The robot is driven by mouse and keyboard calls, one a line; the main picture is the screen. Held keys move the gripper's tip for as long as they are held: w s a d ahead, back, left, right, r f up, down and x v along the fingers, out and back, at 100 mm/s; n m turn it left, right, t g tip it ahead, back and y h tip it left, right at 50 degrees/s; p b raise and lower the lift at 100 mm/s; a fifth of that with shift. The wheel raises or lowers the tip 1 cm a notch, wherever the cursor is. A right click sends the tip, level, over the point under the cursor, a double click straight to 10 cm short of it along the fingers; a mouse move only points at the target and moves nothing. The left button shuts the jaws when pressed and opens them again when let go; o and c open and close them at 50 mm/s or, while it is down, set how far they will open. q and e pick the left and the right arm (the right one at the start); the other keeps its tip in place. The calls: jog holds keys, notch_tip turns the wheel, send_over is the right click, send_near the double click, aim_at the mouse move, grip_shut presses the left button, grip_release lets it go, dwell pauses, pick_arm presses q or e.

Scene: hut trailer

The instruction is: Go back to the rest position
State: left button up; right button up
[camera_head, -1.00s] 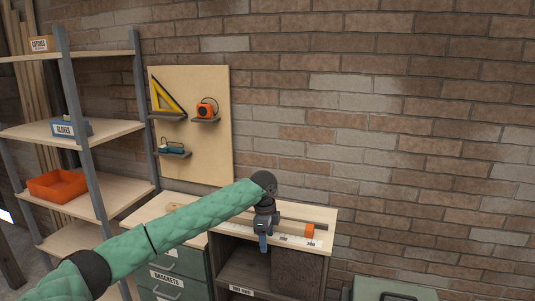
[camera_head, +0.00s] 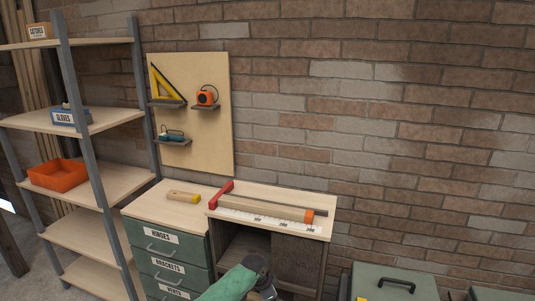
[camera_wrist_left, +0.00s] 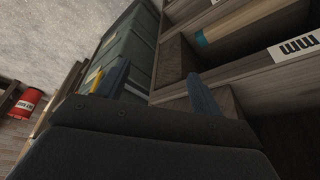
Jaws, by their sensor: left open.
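My left arm, in its green sleeve, comes in at the bottom edge of the head view, with the wrist (camera_head: 256,265) low in front of the workbench. The fingers are cut off or hidden there. In the left wrist view my left gripper (camera_wrist_left: 160,88) shows two blue fingers spread apart with nothing between them. They point toward the workbench front, near the green drawers (camera_wrist_left: 128,45) and the open shelf compartment. My right gripper is not in view.
The workbench top (camera_head: 270,190) holds a red-and-orange bar clamp (camera_head: 265,206), a ruler and a wooden-handled tool (camera_head: 183,197). Shelving with an orange bin (camera_head: 58,176) stands left. A green case (camera_head: 394,278) is at lower right. A red can (camera_wrist_left: 24,103) shows in the wrist view.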

pick_arm(q)
jog(key=s+a+f+n+t, duration=0.1)
jog(key=s+a+f+n, duration=0.3)
jog(key=s+f, duration=0.8)
jog(key=s+a+f+n, duration=0.35)
jog(key=s+f, duration=0.35)
jog(key=f, duration=0.8)
jog(key=s+a+f+n+y, duration=0.1)
jog(key=s+a+f, duration=0.3)
jog(key=s, duration=0.6)
jog(key=s+a+f+n+y+b, duration=0.1)
jog(key=s+a+f, duration=0.4)
jog(key=s, duration=0.6)
jog(key=s+a+f+n+y, duration=0.1)
jog(key=s+a+f+n, duration=0.1)
jog(key=s+a+f, duration=0.3)
jog(key=s+f, duration=0.3)
jog(key=s, duration=0.2)
jog(key=shift+s+g+y, duration=0.25)
jog(key=shift+g+y, duration=0.05)
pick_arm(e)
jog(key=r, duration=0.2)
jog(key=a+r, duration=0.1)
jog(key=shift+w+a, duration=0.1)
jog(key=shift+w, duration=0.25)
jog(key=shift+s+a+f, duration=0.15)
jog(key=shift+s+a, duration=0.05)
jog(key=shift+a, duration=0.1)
